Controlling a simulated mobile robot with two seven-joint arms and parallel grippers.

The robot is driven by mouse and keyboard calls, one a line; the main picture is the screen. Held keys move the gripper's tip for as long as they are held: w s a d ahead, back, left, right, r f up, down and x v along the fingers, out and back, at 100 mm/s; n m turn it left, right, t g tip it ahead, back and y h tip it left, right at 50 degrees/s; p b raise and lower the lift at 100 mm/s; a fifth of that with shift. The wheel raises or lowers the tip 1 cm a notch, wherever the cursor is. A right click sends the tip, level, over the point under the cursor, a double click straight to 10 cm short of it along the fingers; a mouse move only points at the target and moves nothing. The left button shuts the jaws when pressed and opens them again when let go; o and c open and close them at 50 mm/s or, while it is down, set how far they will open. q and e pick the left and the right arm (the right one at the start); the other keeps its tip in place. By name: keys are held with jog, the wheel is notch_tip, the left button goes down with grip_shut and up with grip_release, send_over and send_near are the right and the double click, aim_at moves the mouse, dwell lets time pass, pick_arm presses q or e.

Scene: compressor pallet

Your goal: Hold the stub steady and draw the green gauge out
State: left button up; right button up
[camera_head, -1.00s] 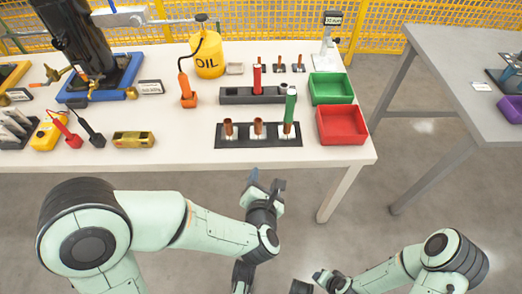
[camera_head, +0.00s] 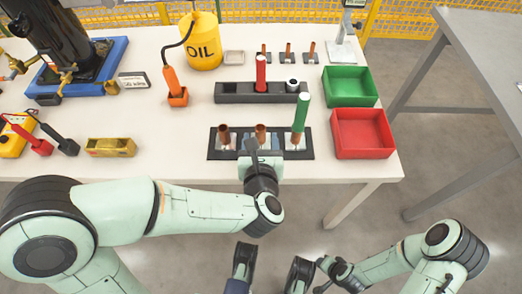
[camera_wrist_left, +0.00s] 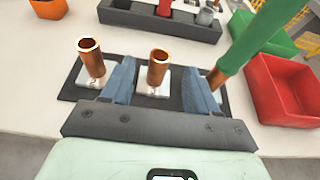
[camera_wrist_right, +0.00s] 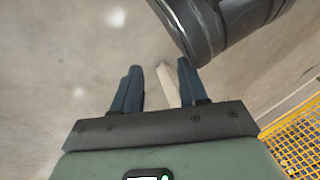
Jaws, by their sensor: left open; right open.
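The green gauge (camera_head: 301,112) stands upright in the right-hand copper stub (camera_head: 295,141) on the black plate (camera_head: 213,153). In the left wrist view the gauge (camera_wrist_left: 255,35) slants at upper right, outside my right-hand finger. My left gripper (camera_head: 262,146) is open at the plate's front, by the middle copper stub (camera_head: 260,131). In the left wrist view my left gripper (camera_wrist_left: 160,72) has the middle stub (camera_wrist_left: 158,66) showing between its fingers, with gaps on both sides. My right gripper (camera_wrist_right: 158,67) is open and empty over the floor, away from the plate.
A left copper stub (camera_head: 223,134) stands on the same plate. Behind it is a dark block (camera_head: 235,93) with a red gauge (camera_head: 261,73). A red bin (camera_head: 362,134) and a green bin (camera_head: 350,87) stand right of the plate. A yellow oil can (camera_head: 202,43) stands behind.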

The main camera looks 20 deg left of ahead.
aim_at(260, 125)
pick_arm(q)
jog(key=b+x, duration=0.1)
jog(key=x, duration=0.7)
pick_arm(e)
jog(key=s+f, duration=0.1)
jog(key=s+f+g, duration=0.1)
jog(key=shift+s+d+f, duration=0.2)
jog(key=shift+s, duration=0.2)
pick_arm(q)
jog(key=shift+s, duration=0.1)
grip_shut()
pick_arm(e)
jog(key=shift+o, duration=0.3)
